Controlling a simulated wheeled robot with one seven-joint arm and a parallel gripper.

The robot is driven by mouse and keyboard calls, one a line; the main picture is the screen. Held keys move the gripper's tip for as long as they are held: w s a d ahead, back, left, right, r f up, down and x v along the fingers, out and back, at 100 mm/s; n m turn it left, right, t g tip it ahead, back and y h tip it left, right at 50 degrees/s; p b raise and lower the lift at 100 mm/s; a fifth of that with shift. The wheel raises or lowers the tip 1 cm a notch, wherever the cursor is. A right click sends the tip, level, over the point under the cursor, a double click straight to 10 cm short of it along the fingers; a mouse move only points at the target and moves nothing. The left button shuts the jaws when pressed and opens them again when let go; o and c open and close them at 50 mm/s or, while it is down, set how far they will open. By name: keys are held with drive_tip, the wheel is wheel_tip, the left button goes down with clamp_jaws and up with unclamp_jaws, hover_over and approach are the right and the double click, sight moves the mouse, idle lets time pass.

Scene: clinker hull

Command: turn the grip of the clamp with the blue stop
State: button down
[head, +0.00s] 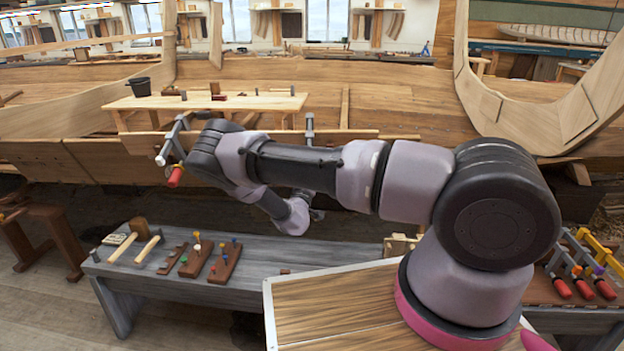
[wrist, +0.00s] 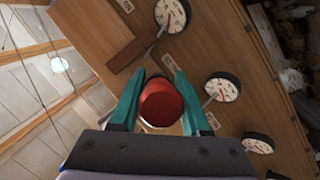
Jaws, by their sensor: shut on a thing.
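My gripper (wrist: 161,76) shows in the wrist view with its two teal fingers on either side of a round red grip (wrist: 160,104), shut on it. The grip is seen end-on, so the rest of its clamp is hidden. In the head view, a grey clamp (head: 310,124) stands on the plank edge beyond my arm. Its lower part is hidden, and my wrist is just below it. Another grey clamp (head: 176,134) with a red grip (head: 175,176) hangs further left, partly behind my elbow. I cannot make out a blue stop in either view.
Round white dials (wrist: 222,88) are on the wood around the grip in the wrist view. A grey bench (head: 240,262) with mallets and pegged blocks stands in front of the hull. More red-gripped clamps (head: 582,288) lie at the right. A wooden table (head: 250,103) stands behind.

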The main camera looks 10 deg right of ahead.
drive_tip(key=shift+r, duration=0.1)
idle(0.4)
drive_tip(key=shift+c, duration=1.9)
unclamp_jaws()
drive_tip(key=v, duration=1)
drive_tip(key=shift+s+a, duration=0.25)
drive_tip(key=shift+s, duration=0.05)
